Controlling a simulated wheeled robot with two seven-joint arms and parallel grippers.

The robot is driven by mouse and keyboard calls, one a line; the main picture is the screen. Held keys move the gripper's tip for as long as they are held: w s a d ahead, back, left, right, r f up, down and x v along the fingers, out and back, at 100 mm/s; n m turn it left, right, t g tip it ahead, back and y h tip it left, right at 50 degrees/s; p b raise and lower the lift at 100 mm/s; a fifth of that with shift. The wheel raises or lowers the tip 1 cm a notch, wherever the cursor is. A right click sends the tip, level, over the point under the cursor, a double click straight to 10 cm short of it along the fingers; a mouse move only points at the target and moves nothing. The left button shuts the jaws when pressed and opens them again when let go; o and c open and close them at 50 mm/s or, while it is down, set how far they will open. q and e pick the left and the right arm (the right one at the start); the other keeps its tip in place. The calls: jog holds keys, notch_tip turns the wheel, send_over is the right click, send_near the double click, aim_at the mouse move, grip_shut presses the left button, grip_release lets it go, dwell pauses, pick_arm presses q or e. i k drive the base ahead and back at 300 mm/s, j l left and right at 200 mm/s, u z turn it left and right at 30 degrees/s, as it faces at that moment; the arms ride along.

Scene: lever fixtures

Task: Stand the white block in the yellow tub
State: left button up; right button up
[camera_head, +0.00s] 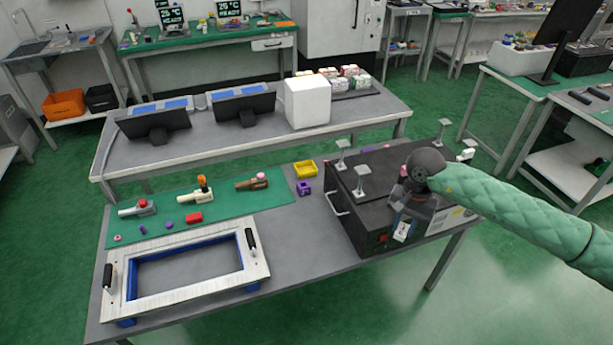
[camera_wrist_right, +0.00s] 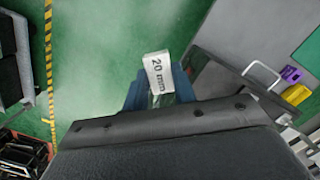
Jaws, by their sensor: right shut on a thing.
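A small white block (camera_wrist_right: 157,72) marked "20 mm" is held between the blue fingers of my right gripper (camera_wrist_right: 158,95) in the right wrist view. In the head view the right gripper (camera_head: 402,230) points down beside the front of the dark case, with the pale block (camera_head: 403,231) at its fingertips. The yellow tub (camera_head: 306,169) stands on the table to the left of the dark case, apart from the gripper. The tub also shows at the right edge of the wrist view (camera_wrist_right: 297,94). My left gripper is not in view.
The dark case (camera_head: 372,180) with metal posts on top stands between the gripper and the tub. A purple holder (camera_head: 303,188) is close to the tub. A green mat (camera_head: 190,205) with lever fixtures and a white frame (camera_head: 180,300) are at left.

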aim_at(305, 171)
jog(key=u, duration=0.7)
jog(key=i+l+u, duration=0.2)
jog(key=l+u, duration=0.15)
jog(key=l, duration=0.2)
jog(key=i+l+u, duration=0.1)
jog(key=l+u, duration=0.3)
jog(key=l, duration=0.15)
jog(key=l+u, duration=0.35)
jog(key=l, duration=0.75)
jog(key=i, duration=0.05)
